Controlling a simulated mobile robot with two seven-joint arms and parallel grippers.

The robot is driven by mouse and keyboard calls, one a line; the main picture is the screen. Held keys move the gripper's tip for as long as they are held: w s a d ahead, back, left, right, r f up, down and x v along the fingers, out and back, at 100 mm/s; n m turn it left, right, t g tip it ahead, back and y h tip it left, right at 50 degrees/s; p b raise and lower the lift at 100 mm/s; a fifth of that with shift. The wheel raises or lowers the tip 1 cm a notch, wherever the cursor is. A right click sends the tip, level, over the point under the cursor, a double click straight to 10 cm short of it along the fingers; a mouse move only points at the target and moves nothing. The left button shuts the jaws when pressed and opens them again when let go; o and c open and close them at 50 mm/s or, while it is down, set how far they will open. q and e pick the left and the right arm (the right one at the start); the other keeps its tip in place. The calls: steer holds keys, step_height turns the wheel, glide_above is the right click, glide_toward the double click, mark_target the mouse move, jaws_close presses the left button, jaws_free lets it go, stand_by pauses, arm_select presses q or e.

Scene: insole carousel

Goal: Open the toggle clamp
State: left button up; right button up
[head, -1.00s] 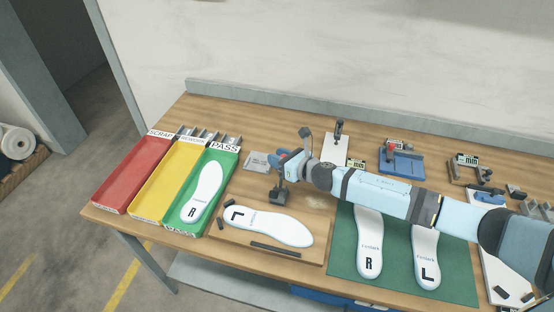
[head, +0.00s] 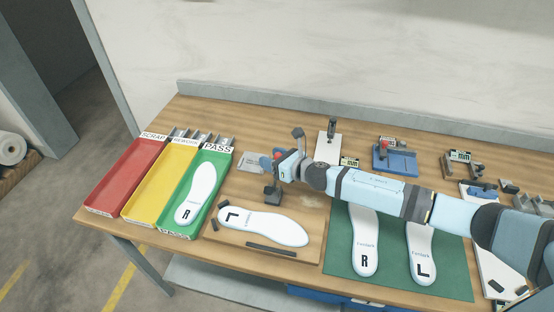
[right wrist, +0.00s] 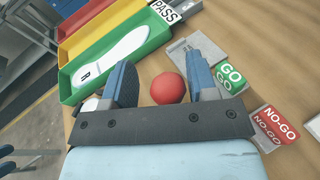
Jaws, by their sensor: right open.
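The toggle clamp (head: 271,192) is the dark fixture at the back edge of the wooden board, beside the white L insole (head: 262,226). Its red ball knob shows in the right wrist view (right wrist: 168,88). My right gripper (head: 277,166) is above the clamp in the head view. In the right wrist view its two blue-grey fingers (right wrist: 165,82) are apart, with the red knob between them and gaps at the sides. The gripper hides much of the clamp's lever, so I cannot tell its exact angle. My left gripper is not in view.
Red (head: 122,179), yellow (head: 160,182) and green (head: 225,170) trays stand left; the green one holds an R insole (head: 196,193). A green mat (head: 392,254) with two insoles lies right. GO (right wrist: 229,76) and NO-GO (right wrist: 273,124) gauges lie near the gripper.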

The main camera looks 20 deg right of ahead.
steer(key=b+v, duration=0.2)
steer(key=v, duration=1.1)
steer(key=shift+s+d, duration=0.25)
steer(key=shift+s, duration=0.05)
